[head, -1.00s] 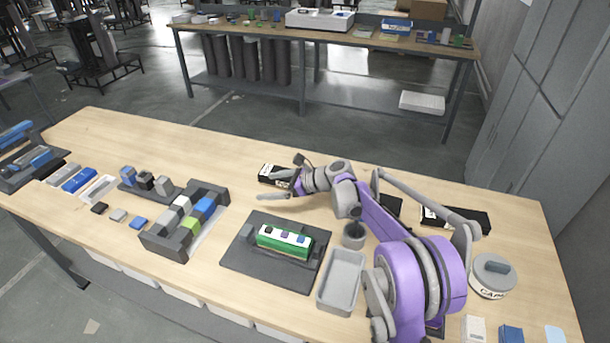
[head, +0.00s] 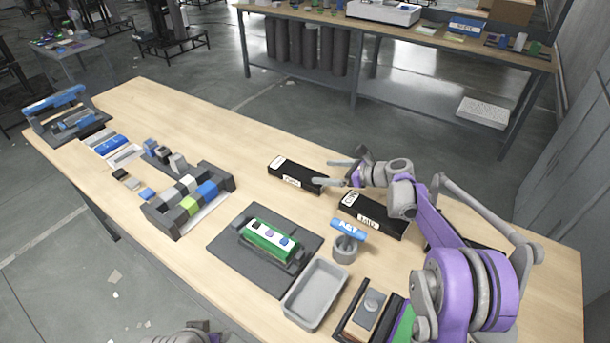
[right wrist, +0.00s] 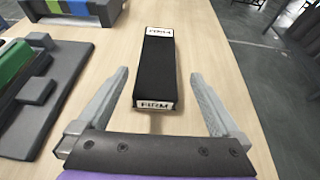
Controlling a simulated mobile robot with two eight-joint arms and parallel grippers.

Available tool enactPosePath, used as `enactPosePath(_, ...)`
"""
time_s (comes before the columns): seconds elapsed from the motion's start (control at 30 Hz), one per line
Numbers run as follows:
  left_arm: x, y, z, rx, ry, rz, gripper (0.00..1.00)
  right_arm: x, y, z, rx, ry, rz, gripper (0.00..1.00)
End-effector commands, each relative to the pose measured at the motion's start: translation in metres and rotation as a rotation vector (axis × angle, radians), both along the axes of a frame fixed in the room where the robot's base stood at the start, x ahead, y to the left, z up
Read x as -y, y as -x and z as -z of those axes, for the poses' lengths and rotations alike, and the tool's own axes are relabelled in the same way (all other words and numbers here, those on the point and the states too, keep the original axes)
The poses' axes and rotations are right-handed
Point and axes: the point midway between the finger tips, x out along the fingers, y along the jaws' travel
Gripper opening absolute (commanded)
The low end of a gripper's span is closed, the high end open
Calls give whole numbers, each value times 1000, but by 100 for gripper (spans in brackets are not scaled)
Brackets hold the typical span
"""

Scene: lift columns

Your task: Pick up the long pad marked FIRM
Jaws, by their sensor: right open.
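The long black pad marked FIRM (right wrist: 158,67) lies flat on the table, with white labels on its near end and far top. In the head view, a long black pad (head: 294,173) lies just left of my right fingertips; its label is too small to read surely. My right gripper (head: 327,172) is open and empty. In the right wrist view, its two fingers (right wrist: 159,74) spread to either side of the pad's near end, with gaps on both sides.
Another labelled black pad (head: 374,216) lies under my right arm. A cup (head: 346,250) with a blue labelled piece, a grey tray (head: 316,294) and a dark plate with a green block (head: 268,236) stand nearer.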

Motion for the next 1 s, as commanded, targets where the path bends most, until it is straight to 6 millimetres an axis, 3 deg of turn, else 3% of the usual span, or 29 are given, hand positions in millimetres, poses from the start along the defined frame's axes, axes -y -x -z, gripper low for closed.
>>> enactPosePath(0.2, 0, -1, -5, 2, 0, 0, 50, -28, -18, 13, 0, 0, -2, 100)
enactPosePath(0.7, 0, -5, -17, 9, 0, 0, 50, -71, -46, 37, 1, -1, -1, 100)
enactPosePath(1.0, 0, -5, -17, 9, 0, 0, 50, -76, -49, 41, 0, 0, 0, 100)
